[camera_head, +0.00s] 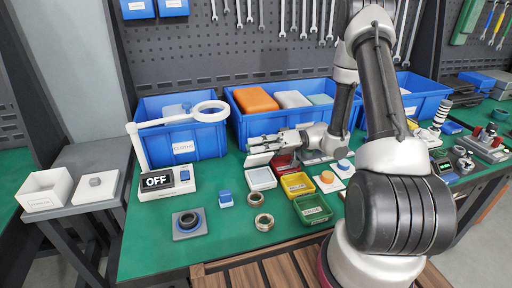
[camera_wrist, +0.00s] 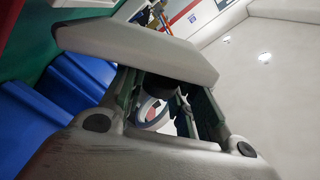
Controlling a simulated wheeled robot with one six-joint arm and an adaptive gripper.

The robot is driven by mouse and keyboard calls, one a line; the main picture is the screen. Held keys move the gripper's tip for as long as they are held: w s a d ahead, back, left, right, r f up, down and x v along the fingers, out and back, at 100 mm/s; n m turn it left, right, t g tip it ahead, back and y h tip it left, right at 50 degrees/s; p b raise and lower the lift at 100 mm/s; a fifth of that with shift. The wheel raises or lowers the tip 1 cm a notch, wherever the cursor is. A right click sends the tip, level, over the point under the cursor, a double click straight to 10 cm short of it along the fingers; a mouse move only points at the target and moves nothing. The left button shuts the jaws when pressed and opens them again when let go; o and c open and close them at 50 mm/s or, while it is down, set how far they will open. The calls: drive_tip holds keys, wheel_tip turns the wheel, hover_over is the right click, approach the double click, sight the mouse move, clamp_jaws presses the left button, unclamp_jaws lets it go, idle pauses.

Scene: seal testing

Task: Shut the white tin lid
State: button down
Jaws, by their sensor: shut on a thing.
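The white tin (camera_head: 261,179) stands on the green table, left of the yellow tin, with its open inside facing up. Its white lid (camera_head: 257,160) stands raised at the tin's back edge. My gripper (camera_head: 262,150) reaches in from the right, with its fingers at the raised lid. It is shut on the lid, though the fingers partly hide the grip. In the wrist view my gripper (camera_wrist: 160,105) shows its two dark finger links, with a pale slab across their far end. I cannot tell from that view whether this slab is lid or fingertip.
The yellow tin (camera_head: 297,185), green tin (camera_head: 312,209) and a red tin (camera_head: 285,164) stand close on the right.

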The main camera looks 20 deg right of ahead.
idle(0.4)
drive_tip(key=c, duration=1.1)
unclamp_jaws()
drive_tip(key=d, duration=1.2)
drive_tip(key=shift+c, duration=0.5)
